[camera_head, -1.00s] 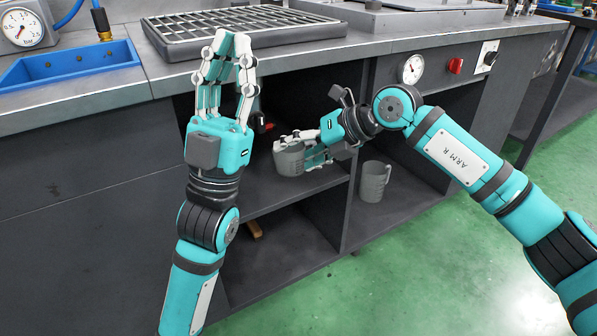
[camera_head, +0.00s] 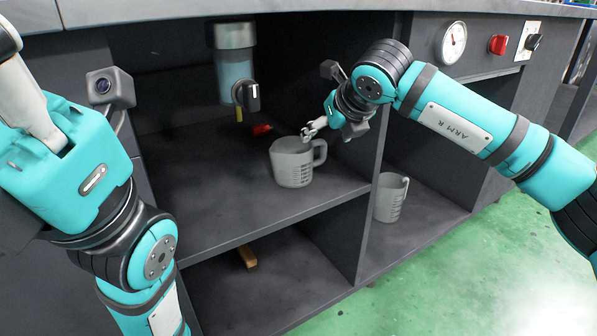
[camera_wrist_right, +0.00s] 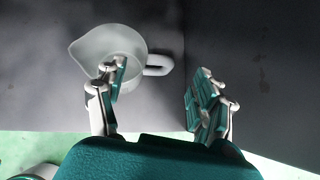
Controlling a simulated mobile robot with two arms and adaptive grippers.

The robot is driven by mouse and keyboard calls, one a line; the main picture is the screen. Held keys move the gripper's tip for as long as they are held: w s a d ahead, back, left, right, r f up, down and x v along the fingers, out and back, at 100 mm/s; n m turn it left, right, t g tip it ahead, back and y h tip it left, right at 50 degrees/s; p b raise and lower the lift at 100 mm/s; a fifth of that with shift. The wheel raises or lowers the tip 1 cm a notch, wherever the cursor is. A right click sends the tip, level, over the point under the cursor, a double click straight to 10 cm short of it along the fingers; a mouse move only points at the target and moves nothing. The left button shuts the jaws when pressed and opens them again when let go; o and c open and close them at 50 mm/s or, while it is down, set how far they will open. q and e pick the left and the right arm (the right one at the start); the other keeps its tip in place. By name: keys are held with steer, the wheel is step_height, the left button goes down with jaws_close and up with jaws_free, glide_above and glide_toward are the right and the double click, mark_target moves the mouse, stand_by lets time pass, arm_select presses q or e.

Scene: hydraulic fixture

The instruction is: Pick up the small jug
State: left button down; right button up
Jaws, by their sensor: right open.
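A grey measuring jug (camera_head: 292,165) with a handle on its right stands upright on the middle shelf; it also shows from above in the right wrist view (camera_wrist_right: 92,48). A second grey jug (camera_head: 388,200) stands lower, in the right compartment. I cannot tell for sure which is smaller. My right gripper (camera_head: 314,130) is open and empty at the shelf jug's handle side. In the wrist view its fingers (camera_wrist_right: 160,88) are spread: the left one overlaps the jug, the right one is clear, and the handle shows between and beyond them. My left gripper (camera_head: 25,85) is partly out of frame at left.
A shelf divider (camera_head: 376,150) stands right of the shelf jug. A cylinder with a black knob (camera_head: 246,97) hangs at the back, with a red part (camera_head: 262,130) below it. The worktop (camera_head: 330,8) overhangs above. The shelf's left part is clear.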

mark_target(320, 144)
steer(key=shift+w+a+f, duration=0.15)
steer(key=shift+w+f, duration=0.1)
steer(key=shift+f, duration=0.1)
steer(key=b+x, duration=0.2)
steer(key=x, duration=0.1)
steer(key=b+x, duration=0.1)
steer(key=b, duration=0.1)
steer(key=shift+f, duration=0.6)
steer(key=shift+w+f, duration=0.1)
steer(key=shift+w, duration=0.1)
steer(key=c, duration=1.1)
steer(key=shift+c, duration=0.9)
